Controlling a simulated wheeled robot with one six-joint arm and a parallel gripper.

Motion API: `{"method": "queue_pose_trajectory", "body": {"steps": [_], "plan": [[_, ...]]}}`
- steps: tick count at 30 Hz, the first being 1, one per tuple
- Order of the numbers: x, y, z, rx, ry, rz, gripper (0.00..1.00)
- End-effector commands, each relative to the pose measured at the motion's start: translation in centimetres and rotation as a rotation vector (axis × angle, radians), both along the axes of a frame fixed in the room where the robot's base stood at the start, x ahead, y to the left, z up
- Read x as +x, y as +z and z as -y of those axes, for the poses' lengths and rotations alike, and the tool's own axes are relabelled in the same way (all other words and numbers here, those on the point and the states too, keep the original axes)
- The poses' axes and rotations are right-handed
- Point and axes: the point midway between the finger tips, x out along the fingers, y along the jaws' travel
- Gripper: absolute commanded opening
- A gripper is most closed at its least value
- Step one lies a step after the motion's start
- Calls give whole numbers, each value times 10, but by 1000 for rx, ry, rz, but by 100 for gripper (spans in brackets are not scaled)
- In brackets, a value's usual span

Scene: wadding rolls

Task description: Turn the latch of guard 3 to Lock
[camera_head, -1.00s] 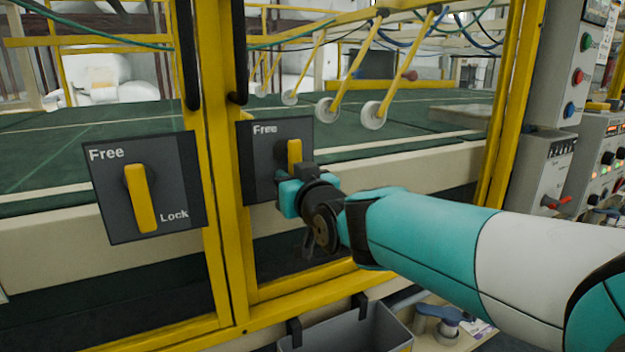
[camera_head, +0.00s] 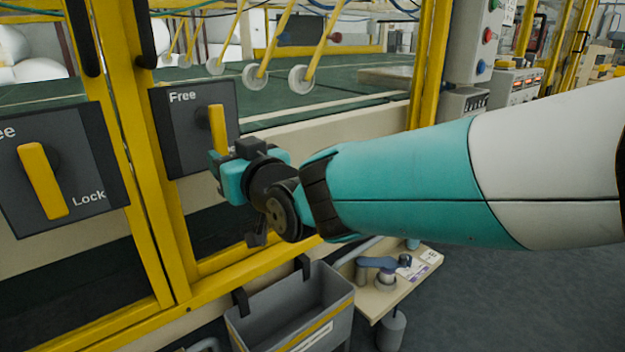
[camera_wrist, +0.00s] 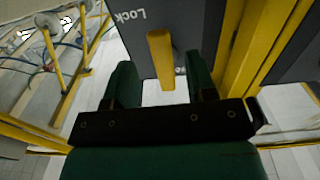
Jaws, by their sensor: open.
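A dark square latch plate (camera_head: 180,112) marked Free sits on the yellow guard frame. Its yellow latch handle (camera_head: 218,130) stands nearly upright, and its lower end is hidden behind my gripper (camera_head: 218,172). In the wrist view the same handle (camera_wrist: 160,58) shows ahead of and between the two green fingers of my open gripper (camera_wrist: 161,75); I cannot tell whether either finger touches it. The word Lock on the plate (camera_wrist: 185,22) is upside down there. No guard number is readable.
A second latch plate (camera_head: 95,150) is at the left, its yellow handle (camera_head: 43,180) tilted slightly, with Lock at its lower right. Yellow frame posts (camera_head: 150,200) stand between the plates. A grey bin (camera_head: 290,310) hangs below, beside a small shelf (camera_head: 400,285).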

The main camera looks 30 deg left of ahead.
Motion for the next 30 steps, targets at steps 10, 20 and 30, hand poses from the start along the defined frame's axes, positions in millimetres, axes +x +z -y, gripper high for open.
{"method": "queue_pose_trajectory", "body": {"steps": [10, 20, 30], "plan": [[-28, 0, 69, 0, 1, 0, 51], [-40, 0, 101, 1, 1, 1, 51], [-41, 0, 102, 1, 1, 1, 51]]}}
